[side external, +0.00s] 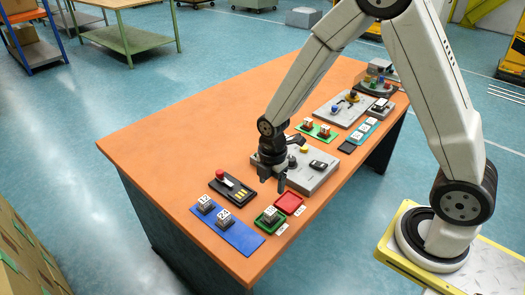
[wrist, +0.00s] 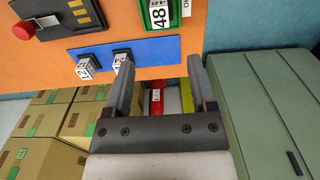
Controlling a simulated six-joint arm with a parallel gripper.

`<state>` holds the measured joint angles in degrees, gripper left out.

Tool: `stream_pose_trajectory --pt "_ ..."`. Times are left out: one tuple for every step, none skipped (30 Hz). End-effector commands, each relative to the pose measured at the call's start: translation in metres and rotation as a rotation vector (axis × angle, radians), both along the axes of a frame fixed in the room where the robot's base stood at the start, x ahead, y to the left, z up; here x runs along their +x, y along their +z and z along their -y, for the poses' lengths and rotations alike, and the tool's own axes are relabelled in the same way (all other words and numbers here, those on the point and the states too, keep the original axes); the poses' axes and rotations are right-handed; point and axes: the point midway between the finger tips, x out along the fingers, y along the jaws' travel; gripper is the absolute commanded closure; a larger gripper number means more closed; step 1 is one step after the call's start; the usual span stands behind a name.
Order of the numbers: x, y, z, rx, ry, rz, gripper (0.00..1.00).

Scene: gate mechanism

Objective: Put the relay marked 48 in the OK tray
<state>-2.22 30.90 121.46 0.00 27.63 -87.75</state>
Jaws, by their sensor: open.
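The relay marked 48 (wrist: 159,14) is at the top edge of the wrist view, in the green tray (wrist: 175,12) and partly cut off. A white label beside the tray is cut off by the frame edge. My gripper (side external: 271,186) points down above the table, behind the green tray and beside the grey board. In the wrist view its fingers (wrist: 160,75) are apart with nothing held between them.
A blue mat (side external: 240,236) holds two relays (side external: 205,203), left of the green tray. An empty red tray (side external: 289,203) lies next to it on the right. A black panel with a red knob (side external: 231,187) and a grey board (side external: 310,176) stand nearby. The orange table's left part is clear.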

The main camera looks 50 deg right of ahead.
Motion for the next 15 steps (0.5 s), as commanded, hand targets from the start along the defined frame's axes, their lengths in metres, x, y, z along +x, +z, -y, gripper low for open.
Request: stream_pose_trajectory --pt "0.0 0.0 0.0 0.0 0.0 0.0 0.27" --pt "0.0 0.0 0.0 0.0 0.0 0.0 0.27" --pt "0.0 0.0 0.0 0.0 0.0 0.0 0.27" --pt "0.0 0.0 0.0 0.0 0.0 0.0 0.27" --pt "0.0 0.0 0.0 0.0 0.0 0.0 0.27" --pt "0.0 0.0 0.0 0.0 -0.001 0.001 0.27" --pt "0.0 0.0 0.0 0.0 -0.003 0.001 0.27" --pt "0.0 0.0 0.0 0.0 -0.007 0.002 0.27" --pt "-0.001 0.001 0.0 0.0 -0.015 0.003 0.27" --pt "-0.001 0.002 0.0 0.0 -0.025 0.005 0.27" --pt "-0.002 0.003 0.0 0.0 -0.037 0.007 0.27" --pt "-0.002 0.005 0.001 0.001 -0.058 0.011 0.27" --pt "-0.003 0.007 0.001 0.001 -0.078 0.014 0.27" --pt "-0.004 0.008 0.001 0.002 -0.1 0.018 0.27" --pt "-0.006 0.011 0.002 0.002 -0.136 0.023 0.27"
